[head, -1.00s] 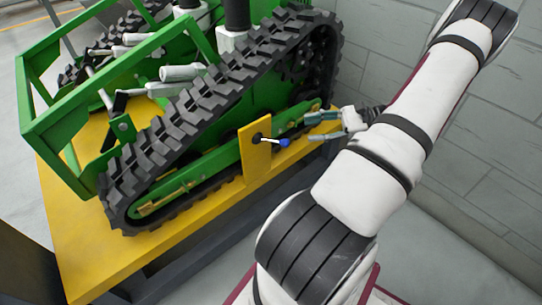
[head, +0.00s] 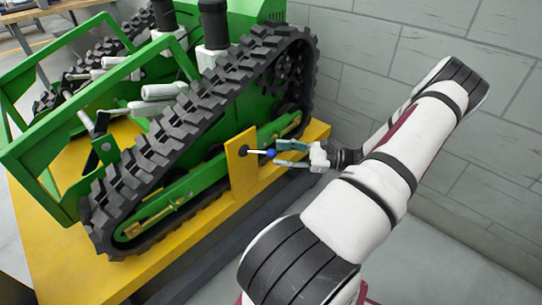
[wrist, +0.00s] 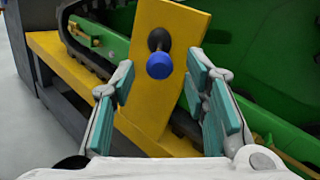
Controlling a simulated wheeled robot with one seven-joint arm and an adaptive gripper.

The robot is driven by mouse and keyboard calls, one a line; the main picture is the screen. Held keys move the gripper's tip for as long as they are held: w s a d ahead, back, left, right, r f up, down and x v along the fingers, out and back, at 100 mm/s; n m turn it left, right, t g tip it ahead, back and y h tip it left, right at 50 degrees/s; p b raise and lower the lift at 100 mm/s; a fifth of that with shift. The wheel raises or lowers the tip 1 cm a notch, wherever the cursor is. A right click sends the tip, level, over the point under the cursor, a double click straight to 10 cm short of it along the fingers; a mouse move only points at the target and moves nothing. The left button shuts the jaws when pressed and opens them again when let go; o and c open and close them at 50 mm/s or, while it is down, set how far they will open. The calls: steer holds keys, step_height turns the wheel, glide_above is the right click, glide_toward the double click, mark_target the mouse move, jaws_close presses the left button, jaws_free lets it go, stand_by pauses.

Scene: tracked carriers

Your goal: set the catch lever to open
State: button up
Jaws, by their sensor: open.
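The catch lever is a short pale arm with a blue knob (head: 270,153), sticking out of a dark round hub (head: 244,151) on an upright yellow plate (head: 239,180). In the head view the lever points right, toward my gripper. My gripper (head: 279,154) is open, with its teal-padded fingertips close to the knob. In the wrist view the knob (wrist: 160,64) appears between and slightly beyond the open fingertips (wrist: 160,77), with gaps on both sides. Contact cannot be seen.
The plate stands in front of a green tracked carrier (head: 275,92) with a black rubber track (head: 160,150). The carrier rests on a yellow-topped bench (head: 60,265). A grey block wall (head: 350,60) stands behind and right. Open floor lies at the front right.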

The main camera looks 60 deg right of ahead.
mark_target(271, 153)
steer(key=shift+b+x, duration=0.35)
steer(key=shift+x, duration=1.6)
steer(key=shift+c, duration=0.6)
jaws_close()
